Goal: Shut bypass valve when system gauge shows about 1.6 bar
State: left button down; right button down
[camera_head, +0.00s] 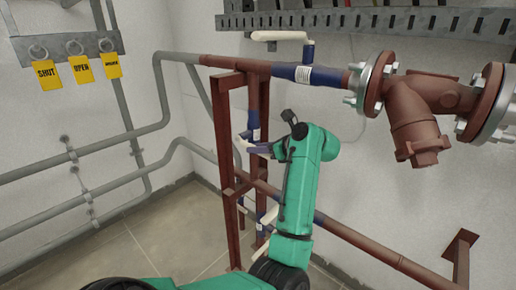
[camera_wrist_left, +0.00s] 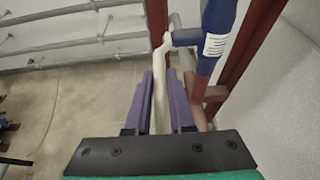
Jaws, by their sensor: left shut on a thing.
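A blue valve (camera_head: 253,124) with a white label sits on the vertical pipe between the upper and lower lines; its body also shows at upper right in the left wrist view (camera_wrist_left: 216,32). Its white lever (camera_wrist_left: 165,50) runs down between the purple fingers of my left gripper (camera_wrist_left: 160,85), which is shut on it. In the head view my left gripper (camera_head: 243,144) is beside this valve, and the arm partly hides the lever. No gauge shows in either view. My right gripper is not in view.
An upper blue valve (camera_head: 311,75) with a white lever (camera_head: 280,36) and a lower blue valve (camera_head: 268,216) are close by. A brown post (camera_head: 226,165) stands beside the gripper. A flanged strainer (camera_head: 419,120) is at right. Yellow tags (camera_head: 80,70) hang at upper left.

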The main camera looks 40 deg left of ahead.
pick_arm(q)
jog(key=c, duration=0.8)
grip_release()
jog(key=v, duration=0.7)
jog(key=shift+d+r, duration=0.1)
jog(key=shift+d, duration=0.1)
